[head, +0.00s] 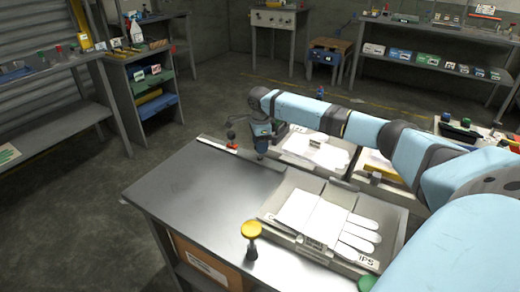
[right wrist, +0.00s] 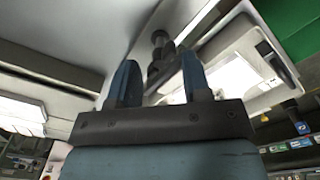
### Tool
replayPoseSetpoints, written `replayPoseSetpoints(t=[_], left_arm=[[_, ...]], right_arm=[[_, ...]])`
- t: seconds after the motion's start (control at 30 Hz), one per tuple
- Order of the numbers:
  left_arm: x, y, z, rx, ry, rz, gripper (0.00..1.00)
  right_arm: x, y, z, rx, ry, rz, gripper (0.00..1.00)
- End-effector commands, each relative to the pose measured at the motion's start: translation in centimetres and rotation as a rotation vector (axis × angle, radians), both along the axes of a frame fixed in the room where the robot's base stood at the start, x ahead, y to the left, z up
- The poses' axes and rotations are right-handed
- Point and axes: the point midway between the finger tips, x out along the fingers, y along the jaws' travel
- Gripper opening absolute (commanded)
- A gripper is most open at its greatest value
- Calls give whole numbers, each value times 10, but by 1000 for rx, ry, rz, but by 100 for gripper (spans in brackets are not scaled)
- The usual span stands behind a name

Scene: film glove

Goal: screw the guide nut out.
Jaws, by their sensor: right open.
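My right gripper (head: 262,150) points down over the back edge of the metal bench, left of the glove trays. It is open, with its two blue fingers apart in the right wrist view (right wrist: 159,78). A dark knobbed part (right wrist: 160,42) shows just beyond and between the fingertips; it may be the guide nut, but I cannot tell for sure. No thread is clear, and I cannot tell whether the fingers touch it. A small dark ball-topped part with red at its foot (head: 232,146) stands just left of the gripper in the head view. My left gripper is not in view.
The metal bench (head: 190,188) is clear at left. A yellow-topped dark post (head: 251,232) stands at its front. A tray (head: 281,208) holds a white glove (head: 355,235); another tray with white sheets (head: 300,148) lies behind. My right arm spans the bench's right side.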

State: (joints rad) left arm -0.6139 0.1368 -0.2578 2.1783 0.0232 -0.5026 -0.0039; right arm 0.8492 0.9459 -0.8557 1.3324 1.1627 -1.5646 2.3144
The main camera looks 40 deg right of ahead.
Motion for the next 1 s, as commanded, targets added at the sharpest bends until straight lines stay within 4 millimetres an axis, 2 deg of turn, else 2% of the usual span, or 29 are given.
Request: replayPoseSetpoints(t=[0.13,0.43,0.47,0.57,0.8,1.0], left_arm=[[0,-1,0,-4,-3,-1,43],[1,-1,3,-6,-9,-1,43],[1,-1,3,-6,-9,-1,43],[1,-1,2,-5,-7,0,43],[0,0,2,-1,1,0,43],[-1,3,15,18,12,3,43]], right_arm=[[0,0,-12,0,1,0,44],[0,0,-13,0,1,0,44],[0,0,-13,0,1,0,40],[0,0,-13,0,1,0,16],[0,0,-12,0,1,4,15],[0,1,-7,2,2,26,14]])
